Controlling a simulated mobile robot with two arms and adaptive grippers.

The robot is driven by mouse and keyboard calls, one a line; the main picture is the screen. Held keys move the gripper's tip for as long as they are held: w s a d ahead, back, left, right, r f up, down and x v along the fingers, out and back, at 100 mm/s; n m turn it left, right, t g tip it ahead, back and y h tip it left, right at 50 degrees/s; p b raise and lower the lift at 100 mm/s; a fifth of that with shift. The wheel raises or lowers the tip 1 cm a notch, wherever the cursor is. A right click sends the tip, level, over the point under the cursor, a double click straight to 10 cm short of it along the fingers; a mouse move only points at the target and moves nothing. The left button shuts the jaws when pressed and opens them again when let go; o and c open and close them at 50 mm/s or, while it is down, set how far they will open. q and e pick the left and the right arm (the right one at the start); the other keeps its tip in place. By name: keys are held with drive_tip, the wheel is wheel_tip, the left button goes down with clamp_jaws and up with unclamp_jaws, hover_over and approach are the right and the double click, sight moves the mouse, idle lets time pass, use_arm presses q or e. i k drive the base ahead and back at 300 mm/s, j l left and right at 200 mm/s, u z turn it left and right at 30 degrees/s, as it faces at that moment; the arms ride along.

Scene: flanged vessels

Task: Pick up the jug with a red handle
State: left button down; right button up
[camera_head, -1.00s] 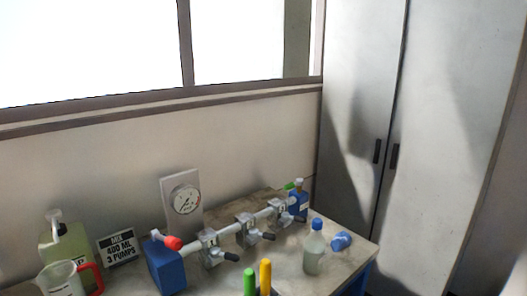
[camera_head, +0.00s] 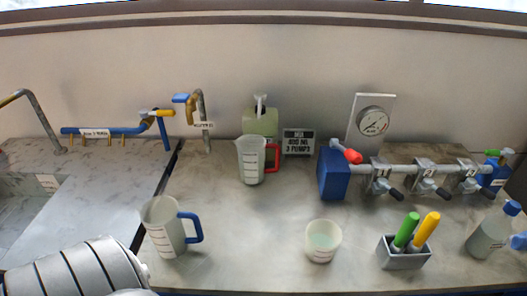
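The jug with a red handle (camera_head: 251,160) is a clear measuring jug with dark marks. It stands upright on the worktop near the back wall, in front of a green pump bottle (camera_head: 260,122), with its red handle on the right side. A second jug with a blue handle (camera_head: 166,228) stands nearer, to the left. Neither of my grippers shows in the head view. A ribbed pale arm part of mine is at the lower left.
A small cup (camera_head: 322,241), a grey holder (camera_head: 404,255) with green and yellow handles, and a bottle (camera_head: 489,234) stand at front right. A blue box (camera_head: 333,174) with a clamped pipe is right of the red-handled jug. Taps rise at left. Worktop between the jugs is clear.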

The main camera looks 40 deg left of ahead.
sight(251, 147)
drive_tip(key=j+u, duration=0.15)
drive_tip(key=u, duration=1.2)
